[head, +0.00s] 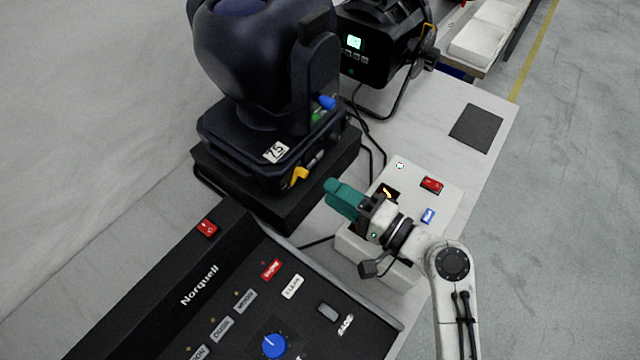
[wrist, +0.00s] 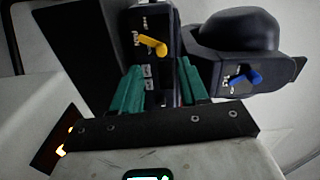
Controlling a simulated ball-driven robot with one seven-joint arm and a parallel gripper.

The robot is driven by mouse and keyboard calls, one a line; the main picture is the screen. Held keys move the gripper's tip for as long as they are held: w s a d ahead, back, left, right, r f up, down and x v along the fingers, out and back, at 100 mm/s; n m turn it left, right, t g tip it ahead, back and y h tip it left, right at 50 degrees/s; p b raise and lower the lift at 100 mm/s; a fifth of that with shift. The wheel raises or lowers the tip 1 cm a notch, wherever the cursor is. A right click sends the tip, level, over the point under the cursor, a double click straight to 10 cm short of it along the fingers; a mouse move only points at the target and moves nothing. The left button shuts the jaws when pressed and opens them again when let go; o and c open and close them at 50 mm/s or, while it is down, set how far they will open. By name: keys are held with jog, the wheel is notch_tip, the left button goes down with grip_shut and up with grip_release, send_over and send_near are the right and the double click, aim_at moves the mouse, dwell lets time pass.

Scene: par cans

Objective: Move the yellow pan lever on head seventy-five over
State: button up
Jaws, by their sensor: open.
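The moving head marked 75 (head: 262,140) stands on a black block at the back of the table. Its yellow pan lever (head: 299,175) sticks out of the base's near side, and it also shows in the wrist view (wrist: 152,45). A blue lever (head: 326,102) sits higher on the yoke and shows in the wrist view (wrist: 246,79). My gripper (head: 334,192) has teal fingers and is a short way right of the yellow lever, pointing toward the base. In the wrist view the fingers (wrist: 158,82) are apart with nothing between them, and the yellow lever lies beyond their tips.
A black console (head: 225,290) labelled Norquell fills the front left. A white box (head: 420,190) with red and blue switches lies beneath my wrist. Another black lamp (head: 385,45) stands behind, with cables trailing beside it. A dark square pad (head: 476,127) lies at right.

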jog(key=shift+b+v, duration=0.35)
jog(key=shift+v, duration=2)
jog(key=shift+r, duration=0.1)
